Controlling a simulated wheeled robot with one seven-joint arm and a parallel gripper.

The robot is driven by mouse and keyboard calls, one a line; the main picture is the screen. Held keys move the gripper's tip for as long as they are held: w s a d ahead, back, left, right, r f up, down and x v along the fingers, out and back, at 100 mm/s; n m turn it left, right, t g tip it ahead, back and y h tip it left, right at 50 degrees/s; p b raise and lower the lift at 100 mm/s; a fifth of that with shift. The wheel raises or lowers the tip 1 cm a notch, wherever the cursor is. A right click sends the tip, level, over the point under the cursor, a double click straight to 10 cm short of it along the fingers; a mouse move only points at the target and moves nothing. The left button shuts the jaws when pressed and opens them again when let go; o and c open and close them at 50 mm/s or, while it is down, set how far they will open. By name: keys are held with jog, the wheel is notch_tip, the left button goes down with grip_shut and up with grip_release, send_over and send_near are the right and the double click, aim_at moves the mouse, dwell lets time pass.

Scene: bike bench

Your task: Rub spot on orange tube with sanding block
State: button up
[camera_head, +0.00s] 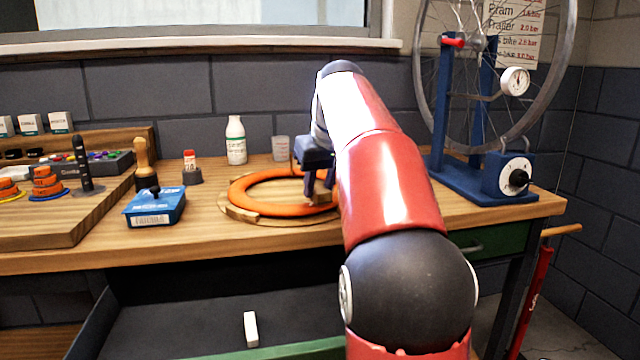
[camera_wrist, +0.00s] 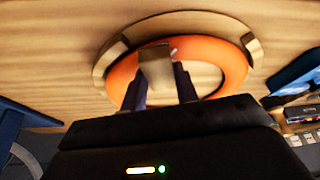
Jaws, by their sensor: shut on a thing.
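The orange tube (camera_head: 262,206) is a ring lying flat on a wooden round holder (camera_head: 240,215) on the bench. It also shows in the wrist view (camera_wrist: 122,78). My gripper (camera_head: 319,186) is over the right part of the ring, fingers pointing down. In the wrist view my gripper (camera_wrist: 160,84) is shut on a small grey-tan sanding block (camera_wrist: 156,66). The block overlaps the tube there; I cannot tell whether it touches. A small pale mark (camera_wrist: 173,51) shows on the tube right beside the block. In the head view the block is hard to make out.
A blue box (camera_head: 155,207) stands left of the ring; a white bottle (camera_head: 236,140) and clear cup (camera_head: 281,149) stand behind it. A blue wheel stand (camera_head: 470,185) is at right. Below, an open drawer (camera_head: 180,325) holds a white block (camera_head: 251,329).

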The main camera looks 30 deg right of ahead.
jog(key=shift+a+f, duration=0.1)
jog(key=shift+a, duration=1.25)
jog(key=shift+d, duration=0.2)
jog(key=shift+d+p, duration=0.45)
jog(key=shift+d, duration=0.75)
jog(key=shift+a, duration=1.4)
jog(key=shift+d, duration=0.15)
jog(key=shift+d, duration=1.3)
